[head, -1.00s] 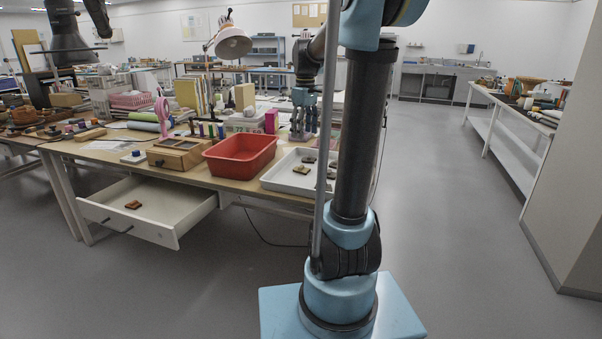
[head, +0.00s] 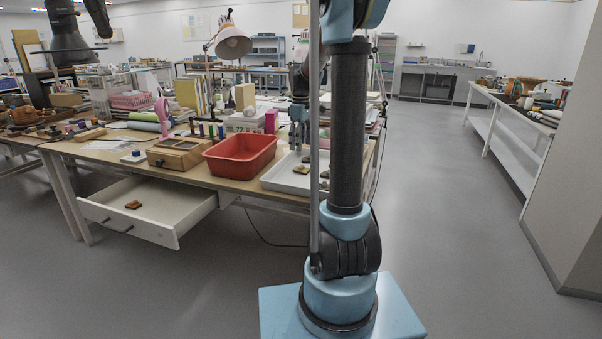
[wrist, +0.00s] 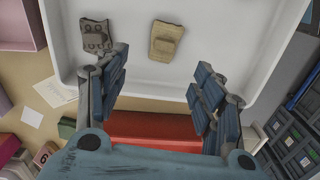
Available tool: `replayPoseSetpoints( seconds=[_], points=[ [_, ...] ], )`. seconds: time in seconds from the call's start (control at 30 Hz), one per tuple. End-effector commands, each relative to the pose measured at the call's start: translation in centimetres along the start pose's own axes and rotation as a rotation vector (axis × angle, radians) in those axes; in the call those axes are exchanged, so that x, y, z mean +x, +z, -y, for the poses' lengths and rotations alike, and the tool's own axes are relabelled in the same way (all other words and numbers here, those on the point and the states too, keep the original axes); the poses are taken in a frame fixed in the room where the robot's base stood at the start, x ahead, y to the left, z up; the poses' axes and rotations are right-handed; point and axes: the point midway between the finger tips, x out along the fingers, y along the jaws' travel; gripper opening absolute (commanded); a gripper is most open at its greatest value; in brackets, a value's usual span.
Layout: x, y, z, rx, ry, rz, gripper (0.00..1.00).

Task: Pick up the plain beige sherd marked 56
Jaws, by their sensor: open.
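A beige sherd (wrist: 166,42) lies on the white tray (wrist: 245,25) in the wrist view; I cannot read a number on it. A darker grey-brown sherd with marks (wrist: 95,38) lies to its left, close to one finger. My gripper (wrist: 160,82) is open and empty, its fingers spread wide, with the beige sherd ahead of the gap between them. In the head view my gripper (head: 297,132) hangs over the white tray (head: 268,184). Small sherds (head: 301,169) show in that tray, some partly hidden behind my arm.
A red bin (head: 240,157) stands left of the tray, and a red surface (wrist: 150,128) shows below my fingers in the wrist view. A wooden box (head: 180,154) is further left. An open drawer (head: 160,205) juts from the table front with a brown piece (head: 133,205) inside.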

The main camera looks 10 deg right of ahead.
Motion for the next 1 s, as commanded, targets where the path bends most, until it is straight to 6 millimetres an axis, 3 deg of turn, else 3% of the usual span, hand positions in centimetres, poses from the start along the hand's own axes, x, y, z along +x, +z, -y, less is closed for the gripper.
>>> replayPoseSetpoints(
  seconds=[0.2,0.47,0.8,1.0],
  points=[
    [3.2,0.0,0.0,0.0,0.0,0.0,0.62],
    [4.7,0.0,0.1,0.001,0.0,0.0,0.62],
    [8.6,0.0,0.4,0.001,0.0,0.0,0.62],
    [9.7,0.0,0.4,0.001,0.0,0.0,0.62]
  ],
)
